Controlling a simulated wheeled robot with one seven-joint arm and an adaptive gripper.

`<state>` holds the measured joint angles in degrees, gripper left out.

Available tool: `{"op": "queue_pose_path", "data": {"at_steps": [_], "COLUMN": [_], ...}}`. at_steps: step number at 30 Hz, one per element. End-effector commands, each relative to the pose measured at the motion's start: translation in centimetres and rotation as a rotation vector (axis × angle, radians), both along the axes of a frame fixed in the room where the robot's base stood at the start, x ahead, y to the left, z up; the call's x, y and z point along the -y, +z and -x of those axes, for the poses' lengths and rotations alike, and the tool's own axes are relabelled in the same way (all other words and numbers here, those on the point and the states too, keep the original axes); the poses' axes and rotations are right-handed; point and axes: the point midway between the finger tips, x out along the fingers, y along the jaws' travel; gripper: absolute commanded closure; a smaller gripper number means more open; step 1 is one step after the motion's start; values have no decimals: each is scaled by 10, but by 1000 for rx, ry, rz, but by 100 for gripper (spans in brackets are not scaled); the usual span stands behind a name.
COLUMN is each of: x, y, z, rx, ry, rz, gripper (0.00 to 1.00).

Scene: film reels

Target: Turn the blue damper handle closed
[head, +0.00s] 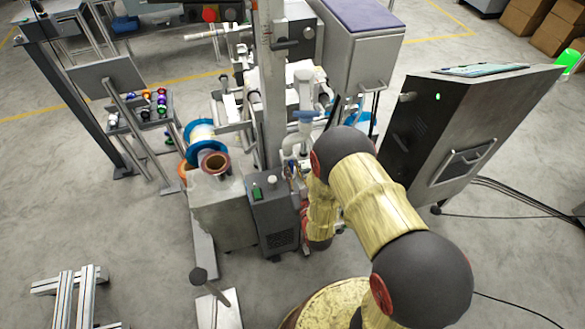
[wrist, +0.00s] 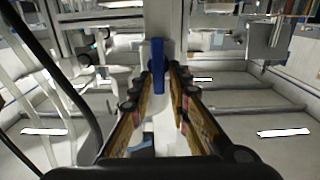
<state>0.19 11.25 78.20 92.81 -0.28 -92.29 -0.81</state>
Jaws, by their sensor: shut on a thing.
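The blue damper handle (wrist: 158,66) stands upright in the middle of the wrist view, in front of a pale vertical post. My gripper (wrist: 159,82) has one finger on each side of it and is shut on the handle. The handle's lower end is partly hidden between the fingers. In the head view my own arm covers much of the area around the gripper, and I cannot make out the fingertips or the handle clearly there.
A grey control cabinet (head: 452,135) stands to the right of my arm. A dark box with a green switch (head: 274,217) and film reels (head: 201,134) are to the left. A dark cable (wrist: 52,70) runs along the left of the wrist view.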

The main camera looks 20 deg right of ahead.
Motion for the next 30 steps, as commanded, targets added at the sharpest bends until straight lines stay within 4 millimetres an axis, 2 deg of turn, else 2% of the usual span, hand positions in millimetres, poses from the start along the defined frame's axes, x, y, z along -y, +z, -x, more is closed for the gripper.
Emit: {"op": "queue_pose_path", "data": {"at_steps": [11,30], "x": [-2,-10], "y": [-2,-7], "z": [0,0], "rx": [-1,-2], "ry": [-5,-6], "rz": [195,798], "gripper": [100,100]}}
